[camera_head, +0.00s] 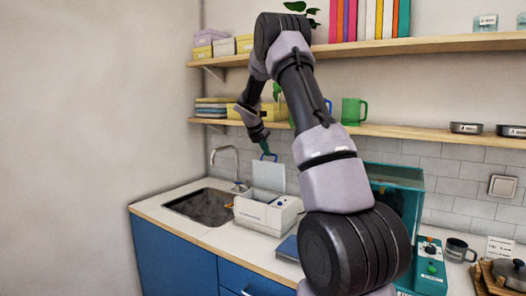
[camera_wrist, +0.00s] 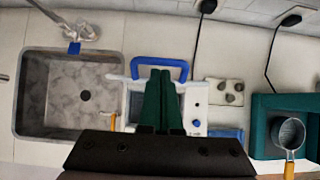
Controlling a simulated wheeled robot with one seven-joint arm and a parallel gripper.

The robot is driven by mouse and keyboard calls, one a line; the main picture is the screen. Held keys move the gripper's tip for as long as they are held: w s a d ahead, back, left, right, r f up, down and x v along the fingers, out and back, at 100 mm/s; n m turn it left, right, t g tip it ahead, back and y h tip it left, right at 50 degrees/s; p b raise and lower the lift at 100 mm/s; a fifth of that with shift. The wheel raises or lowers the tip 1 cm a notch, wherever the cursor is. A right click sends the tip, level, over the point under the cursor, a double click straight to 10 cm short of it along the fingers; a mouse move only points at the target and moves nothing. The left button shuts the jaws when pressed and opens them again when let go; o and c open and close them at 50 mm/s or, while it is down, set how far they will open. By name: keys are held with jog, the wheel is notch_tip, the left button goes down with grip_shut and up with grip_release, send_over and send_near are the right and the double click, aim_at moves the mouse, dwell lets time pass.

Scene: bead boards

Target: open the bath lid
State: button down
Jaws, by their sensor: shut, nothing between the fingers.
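The bath is a white box (camera_head: 262,212) on the counter, just right of the sink. Its lid, a pale grey panel (camera_head: 268,176), stands up at the back of the box, so the bath is open. The lid's blue handle (camera_head: 268,156) is at its top edge; the handle also shows in the wrist view (camera_wrist: 184,70). My gripper (camera_head: 266,150) has dark green fingers, shut and empty, close to the handle. In the wrist view the fingers (camera_wrist: 160,72) overlap the handle loop and hide part of the bath; I cannot tell whether they touch it.
The sink (camera_wrist: 70,92) with its tap (camera_head: 226,152) is to the left. A teal cabinet (camera_head: 398,178) stands to the right, beside a dark mug (camera_head: 458,250).

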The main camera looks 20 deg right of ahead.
jog(key=shift+w+d, duration=0.1)
jog(key=d, duration=0.1)
jog(key=w+d, duration=0.2)
jog(key=shift+w+d+f, duration=0.1)
jog(key=shift+w+d, duration=0.15)
jog(key=shift+d, duration=0.1)
jog(key=a, duration=0.1)
jog(key=s+a+r, duration=0.2)
jog(key=shift+a, duration=0.1)
notch_tip(320, 180, up, 10)
jog(key=s+a, duration=0.1)
jog(key=a, duration=0.1)
jog(key=shift+s+a+f, duration=0.2)
jog(key=shift+s+f, duration=0.05)
jog(key=shift+s, duration=0.1)
